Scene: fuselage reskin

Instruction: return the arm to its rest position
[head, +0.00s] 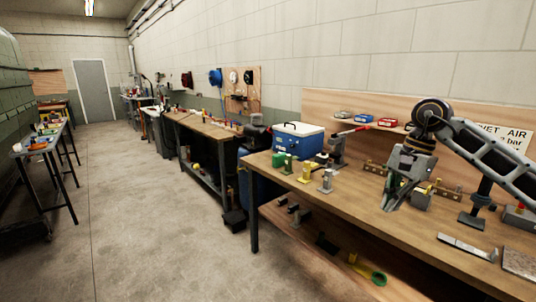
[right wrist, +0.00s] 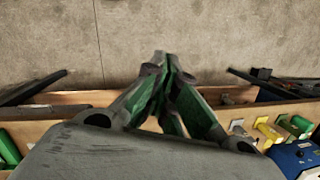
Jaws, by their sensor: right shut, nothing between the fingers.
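My right arm comes in from the right in the head view, and its gripper (head: 391,203) hangs over the wooden workbench (head: 330,217). The fingers point down and the jaw is shut and empty. In the right wrist view the two green-lined fingers (right wrist: 166,60) meet at their tips, with nothing between them. Beyond them that view shows the concrete floor and the bench edge. My left gripper is not in view.
A blue and white box (head: 298,141) stands at the bench's far end, near green, yellow and grey fixtures (head: 304,173). A flat metal piece (head: 467,246) lies at the near right. A lower shelf (head: 310,236) holds small items. The aisle floor (head: 140,210) is clear.

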